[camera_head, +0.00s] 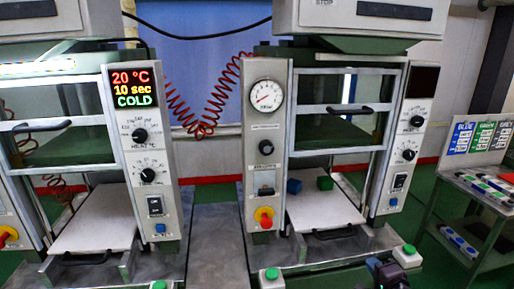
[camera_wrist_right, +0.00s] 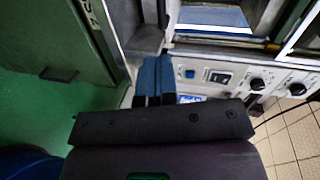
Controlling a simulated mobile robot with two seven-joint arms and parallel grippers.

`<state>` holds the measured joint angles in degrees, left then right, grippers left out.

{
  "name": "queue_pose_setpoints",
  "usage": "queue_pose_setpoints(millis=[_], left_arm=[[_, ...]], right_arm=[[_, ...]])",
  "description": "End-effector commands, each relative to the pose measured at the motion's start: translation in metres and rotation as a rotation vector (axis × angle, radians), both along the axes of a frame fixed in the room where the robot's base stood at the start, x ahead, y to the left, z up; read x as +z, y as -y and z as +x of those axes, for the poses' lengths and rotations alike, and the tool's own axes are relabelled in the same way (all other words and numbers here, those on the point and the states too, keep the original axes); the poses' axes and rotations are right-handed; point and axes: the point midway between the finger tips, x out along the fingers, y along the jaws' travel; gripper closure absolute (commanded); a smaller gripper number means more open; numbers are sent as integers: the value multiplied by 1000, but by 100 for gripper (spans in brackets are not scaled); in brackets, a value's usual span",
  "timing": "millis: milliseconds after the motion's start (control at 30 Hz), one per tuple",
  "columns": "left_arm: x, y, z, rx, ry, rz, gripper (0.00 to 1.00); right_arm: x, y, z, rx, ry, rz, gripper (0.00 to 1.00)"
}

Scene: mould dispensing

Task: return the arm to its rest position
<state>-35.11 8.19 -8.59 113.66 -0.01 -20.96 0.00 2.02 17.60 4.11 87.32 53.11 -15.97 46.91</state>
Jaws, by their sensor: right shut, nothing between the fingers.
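My right gripper (camera_head: 374,264) is low in the head view, at the front right of the right-hand press. In the right wrist view its two blue fingers (camera_wrist_right: 156,78) are shut together and hold nothing. The right press (camera_head: 264,150) stands behind it, with a dial gauge and a white plate (camera_head: 322,207) at its base. The press's panel with a blue button and knobs (camera_wrist_right: 225,78) shows beyond the fingers in the wrist view. My left gripper is not in view.
A second press (camera_head: 145,150) at left reads 20 °C, 10 sec, COLD. Two small blocks, blue (camera_head: 294,187) and green (camera_head: 324,183), sit at the right press's plate. Green buttons (camera_head: 271,274) stand in front. A cart (camera_head: 470,215) with coloured items is at right.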

Motion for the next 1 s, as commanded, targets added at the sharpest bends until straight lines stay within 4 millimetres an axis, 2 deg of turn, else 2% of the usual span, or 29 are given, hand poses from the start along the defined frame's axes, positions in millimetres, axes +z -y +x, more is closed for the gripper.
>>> queue_pose_setpoints(millis=[67,167,267,367,500,600,700,800,900,1000], left_arm=[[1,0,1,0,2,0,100],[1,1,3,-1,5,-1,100],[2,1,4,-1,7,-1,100],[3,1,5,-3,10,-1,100],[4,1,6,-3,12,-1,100],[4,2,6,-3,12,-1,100],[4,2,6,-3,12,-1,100],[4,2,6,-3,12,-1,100],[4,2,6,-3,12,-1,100],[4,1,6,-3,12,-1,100]], right_arm=[[4,-1,1,30,11,-152,100],[19,-13,2,89,47,-420,100],[20,-30,-11,150,61,-689,100],[13,-45,-35,211,58,-943,100],[-8,-68,-88,301,28,-1270,100],[-23,-82,-130,359,-8,-1430,100],[-37,-92,-172,405,-51,-1508,100],[-51,-100,-209,434,-97,-1513,100],[-66,-105,-239,463,-143,-1485,100],[-78,-105,-260,482,-182,-1464,100]])
